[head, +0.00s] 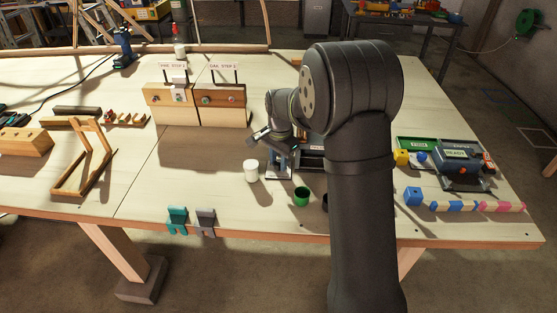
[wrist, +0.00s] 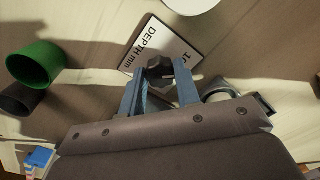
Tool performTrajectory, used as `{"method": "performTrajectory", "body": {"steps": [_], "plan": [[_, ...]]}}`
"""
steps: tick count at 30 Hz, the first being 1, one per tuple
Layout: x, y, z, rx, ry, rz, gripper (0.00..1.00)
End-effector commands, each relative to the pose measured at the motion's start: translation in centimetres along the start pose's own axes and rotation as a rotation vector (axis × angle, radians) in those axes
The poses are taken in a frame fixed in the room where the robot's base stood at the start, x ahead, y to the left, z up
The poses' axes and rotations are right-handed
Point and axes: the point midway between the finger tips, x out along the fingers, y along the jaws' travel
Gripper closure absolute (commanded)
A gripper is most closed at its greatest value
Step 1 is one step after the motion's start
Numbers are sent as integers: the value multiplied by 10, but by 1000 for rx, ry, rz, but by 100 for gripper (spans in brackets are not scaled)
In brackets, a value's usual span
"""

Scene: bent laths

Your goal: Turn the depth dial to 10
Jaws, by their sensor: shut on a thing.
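The depth dial is a dark lobed knob (wrist: 158,72) on a white plate (wrist: 158,42) printed "DEPTH mm". A number beside the knob is partly covered; it looks like 10, but I cannot read it surely. My gripper (wrist: 160,76) has its two blue fingers on either side of the knob and is shut on it. In the head view my gripper (head: 280,158) is low over the plate (head: 272,174), and my arm covers much of that spot. The knob's pointer direction cannot be made out.
A white cup (head: 251,171) and a green cup (head: 301,197) stand close to the dial. Two wooden step blocks (head: 197,104) stand behind. A blue-grey machine (head: 459,158) and coloured bars (head: 477,206) are at right. The table's left front is mostly clear.

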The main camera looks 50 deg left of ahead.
Motion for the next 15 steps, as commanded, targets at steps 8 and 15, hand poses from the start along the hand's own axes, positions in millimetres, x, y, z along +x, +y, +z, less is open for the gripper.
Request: {"method": "performTrajectory", "body": {"steps": [8,15], "plan": [[-1,0,-1,-118,-3,-1,93],[-1,0,-1,-119,-3,-1,93]]}}
